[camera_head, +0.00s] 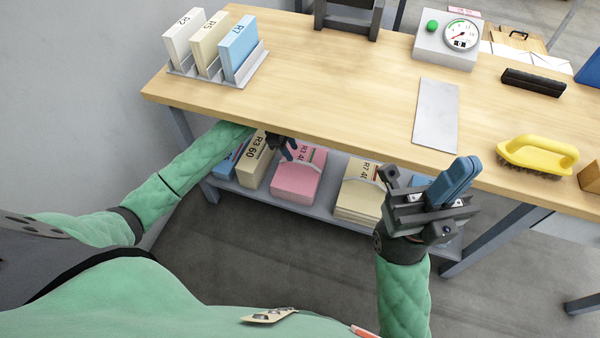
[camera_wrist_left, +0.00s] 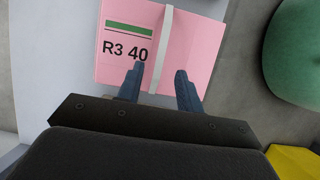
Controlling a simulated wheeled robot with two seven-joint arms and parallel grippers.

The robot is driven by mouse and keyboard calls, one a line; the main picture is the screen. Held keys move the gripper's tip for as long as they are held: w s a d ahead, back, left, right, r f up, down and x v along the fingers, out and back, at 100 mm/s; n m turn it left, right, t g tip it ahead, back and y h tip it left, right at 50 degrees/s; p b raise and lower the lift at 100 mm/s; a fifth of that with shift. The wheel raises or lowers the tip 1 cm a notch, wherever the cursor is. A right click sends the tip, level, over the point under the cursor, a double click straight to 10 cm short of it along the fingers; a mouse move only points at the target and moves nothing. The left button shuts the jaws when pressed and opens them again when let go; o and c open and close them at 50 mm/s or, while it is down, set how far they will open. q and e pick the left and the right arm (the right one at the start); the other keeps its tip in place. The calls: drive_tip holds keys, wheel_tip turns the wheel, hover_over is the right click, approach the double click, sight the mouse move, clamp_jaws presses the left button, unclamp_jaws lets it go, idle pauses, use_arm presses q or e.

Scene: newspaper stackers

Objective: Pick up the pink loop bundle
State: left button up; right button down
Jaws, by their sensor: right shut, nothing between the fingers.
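The pink loop bundle (camera_head: 296,184) lies on the lower shelf under the table, with a light loop strap across it. It fills the top of the left wrist view (camera_wrist_left: 190,50), where its label reads "R3 40" beside a green bar. The pale strap (camera_wrist_left: 160,50) stands out there. My left gripper (camera_head: 290,152) is under the table edge at the bundle. In its wrist view the two blue fingers (camera_wrist_left: 160,70) are apart, one on each side of the strap. Contact cannot be told. My right gripper (camera_head: 464,172) is shut and empty, in front of the table edge.
The lower shelf (camera_head: 330,207) also holds cream bundles (camera_head: 358,200) and a blue one (camera_head: 232,163) beside the pink one. The table edge overhangs my left arm. On the table are a file rack (camera_head: 240,75), a metal plate (camera_head: 436,115), a yellow brush (camera_head: 540,150) and a gauge box (camera_head: 440,50).

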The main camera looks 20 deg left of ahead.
sight(300, 161)
use_arm(q)
drive_tip(key=shift+d, duration=0.65)
drive_tip(key=b+x, duration=0.1)
drive_tip(key=x, duration=0.4)
drive_tip(key=shift+a, duration=0.1)
clamp_jaws()
idle(0.4)
drive_tip(key=shift+r, duration=0.1)
idle(0.4)
